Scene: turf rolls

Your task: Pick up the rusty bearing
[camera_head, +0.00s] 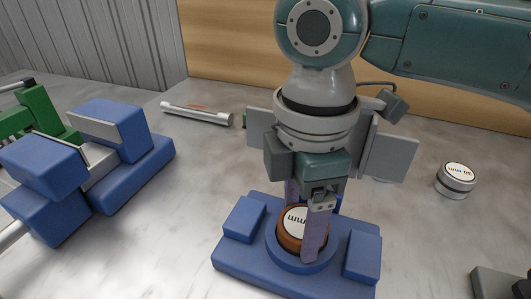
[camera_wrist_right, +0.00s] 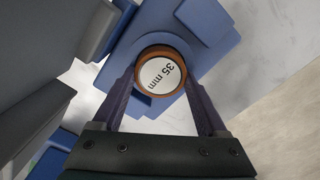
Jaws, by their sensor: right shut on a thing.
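The rusty bearing (camera_head: 293,229) is a brown-orange ring with a white face marked in mm. It sits in the round seat of a blue fixture (camera_head: 240,259) on the table. In the right wrist view the bearing (camera_wrist_right: 161,73) reads "35 mm". My right gripper (camera_head: 306,235) points down over the fixture with its fingers on either side of the bearing, shut on it. The same fingers show in the wrist view (camera_wrist_right: 161,92). The far finger is partly hidden behind the near one and the bearing in the head view. My left gripper is not seen.
A silver bearing (camera_head: 456,180) with a white face stands at the right. A metal shaft (camera_head: 197,113) lies at the back. A blue block assembly (camera_head: 133,165) with a green part (camera_head: 38,117) is at the left. A grey box (camera_head: 497,284) is at the lower right.

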